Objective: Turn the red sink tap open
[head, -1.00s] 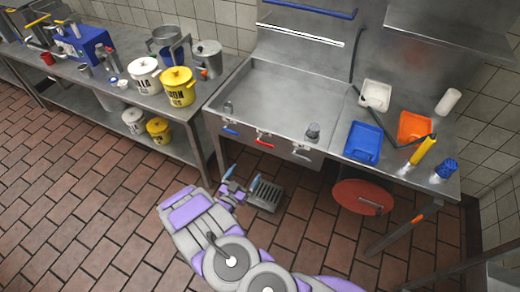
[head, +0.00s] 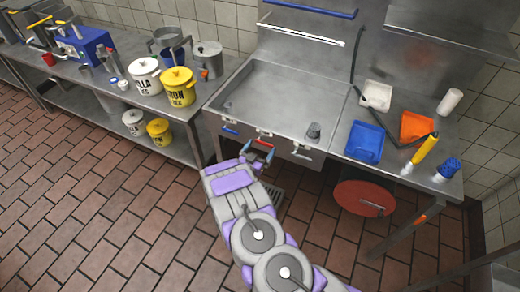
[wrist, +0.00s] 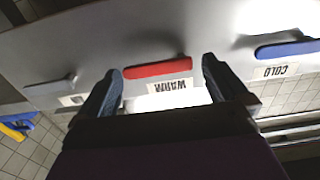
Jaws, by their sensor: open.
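The red tap handle (wrist: 158,68) lies between my two open fingers in the wrist view, beyond their tips, above an upside-down WARM label (wrist: 170,88). In the head view the red handle (head: 264,143) is on the sink's front panel, partly covered by my gripper (head: 258,150). My gripper (wrist: 162,78) is open and empty in front of it. I cannot tell whether either finger touches the handle. The steel sink (head: 270,95) is behind the panel.
A blue tap handle (wrist: 287,50) marked COLD and a grey handle (wrist: 50,86) flank the red one. A worktable with white and yellow tubs (head: 179,87) stands at the left. A blue tray (head: 364,142) is right of the basin. Brick-coloured floor is clear at the left.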

